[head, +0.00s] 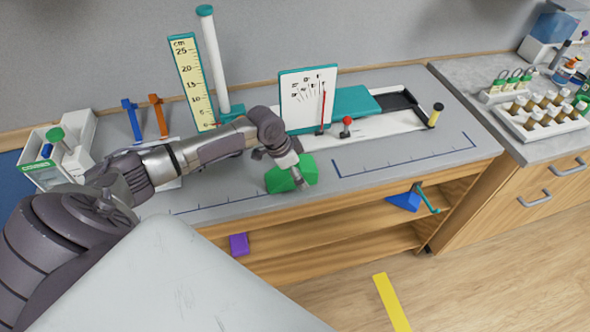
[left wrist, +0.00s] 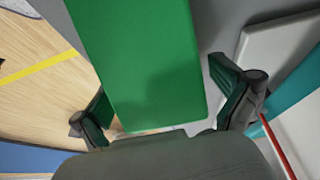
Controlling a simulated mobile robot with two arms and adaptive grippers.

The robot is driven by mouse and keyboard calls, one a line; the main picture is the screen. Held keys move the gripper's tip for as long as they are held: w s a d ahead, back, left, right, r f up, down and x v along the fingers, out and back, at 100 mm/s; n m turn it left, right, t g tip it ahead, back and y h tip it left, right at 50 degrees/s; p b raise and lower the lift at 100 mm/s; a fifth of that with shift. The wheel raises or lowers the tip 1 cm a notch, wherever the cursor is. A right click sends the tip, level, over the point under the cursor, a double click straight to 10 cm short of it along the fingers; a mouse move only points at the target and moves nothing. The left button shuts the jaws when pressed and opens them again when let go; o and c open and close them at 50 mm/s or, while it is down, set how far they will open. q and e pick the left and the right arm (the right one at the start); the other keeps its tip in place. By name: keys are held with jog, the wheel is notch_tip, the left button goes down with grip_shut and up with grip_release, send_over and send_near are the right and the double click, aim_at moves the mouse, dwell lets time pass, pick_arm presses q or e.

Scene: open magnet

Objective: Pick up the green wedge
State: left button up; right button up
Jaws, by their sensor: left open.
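The green wedge (head: 291,174) lies on the grey bench top near its front edge, in front of the white dial panel. In the left wrist view the wedge (left wrist: 145,60) fills the middle as a flat green face. My left gripper (head: 292,172) reaches over the wedge from the left in the head view. In the left wrist view my left gripper (left wrist: 165,108) is open, with one finger on each side of the wedge. A gap shows beside the right finger; I cannot tell whether the left finger touches. My right gripper is not in view.
Behind the wedge stand the white dial panel (head: 308,98), a teal-and-white track (head: 385,122) and a ruler (head: 191,80). A purple block (head: 239,244) and a blue wedge (head: 404,201) sit on the shelves below. The bench top right of the wedge is fairly clear.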

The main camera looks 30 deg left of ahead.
pick_arm(q)
jog(key=c, duration=1.3)
